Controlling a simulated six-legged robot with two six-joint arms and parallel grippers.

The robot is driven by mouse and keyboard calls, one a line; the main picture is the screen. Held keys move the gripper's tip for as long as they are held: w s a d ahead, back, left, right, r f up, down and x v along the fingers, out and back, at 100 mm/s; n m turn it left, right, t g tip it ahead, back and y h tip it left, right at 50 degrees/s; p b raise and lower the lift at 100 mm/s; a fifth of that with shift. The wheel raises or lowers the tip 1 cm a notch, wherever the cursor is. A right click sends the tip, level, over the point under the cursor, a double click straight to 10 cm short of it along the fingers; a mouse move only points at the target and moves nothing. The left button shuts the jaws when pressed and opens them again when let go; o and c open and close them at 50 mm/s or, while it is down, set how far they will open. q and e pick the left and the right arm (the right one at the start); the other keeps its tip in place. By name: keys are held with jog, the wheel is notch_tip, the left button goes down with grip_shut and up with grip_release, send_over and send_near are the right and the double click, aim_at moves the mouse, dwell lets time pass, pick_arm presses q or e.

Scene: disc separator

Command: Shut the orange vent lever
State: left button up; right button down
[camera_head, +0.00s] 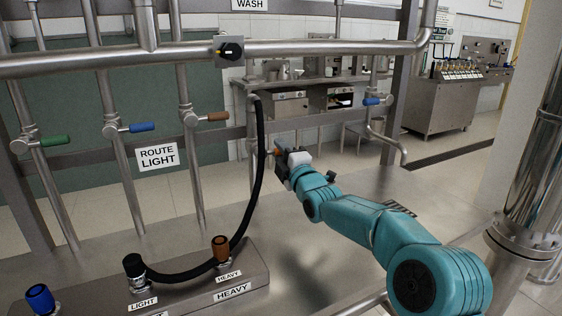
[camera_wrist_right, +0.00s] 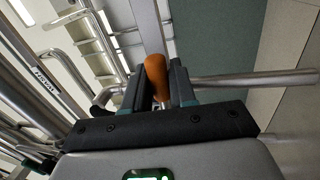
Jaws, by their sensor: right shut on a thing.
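The orange vent lever (camera_wrist_right: 156,72) stands between the two fingers of my right gripper (camera_wrist_right: 157,88) in the wrist view. The fingers are shut on its handle, and its rounded tip sticks out beyond them. In the head view my right gripper (camera_head: 283,157) is beside the black hose, and only a small bit of the orange lever (camera_head: 275,151) shows at its fingertips. The lever's valve body is mostly hidden there by the hose and the gripper. My left gripper is not in view.
A black hose (camera_head: 262,160) hangs from the pipework to the bench block marked LIGHT and HEAVY (camera_head: 200,284). Other levers are green (camera_head: 54,140), blue (camera_head: 141,127) and brown (camera_head: 217,116). A thick steel column (camera_head: 530,190) stands at the right.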

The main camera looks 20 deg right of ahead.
jog(key=shift+r+n, duration=0.3)
jog(key=shift+n, duration=0.2)
jog(key=c, duration=1.1)
grip_release()
jog(key=shift+f, duration=0.1)
jog(key=shift+s+b, duration=0.25)
jog(key=shift+b, duration=0.05)
jog(key=s+f, duration=0.1)
jog(key=s, duration=0.4)
jog(key=s+f+b, duration=0.1)
jog(key=s, duration=0.4)
jog(key=s+f+b, duration=0.1)
jog(key=s, duration=0.4)
jog(key=shift+s+d, duration=0.25)
jog(key=shift+d, duration=0.05)
jog(key=shift+s+f, duration=0.1)
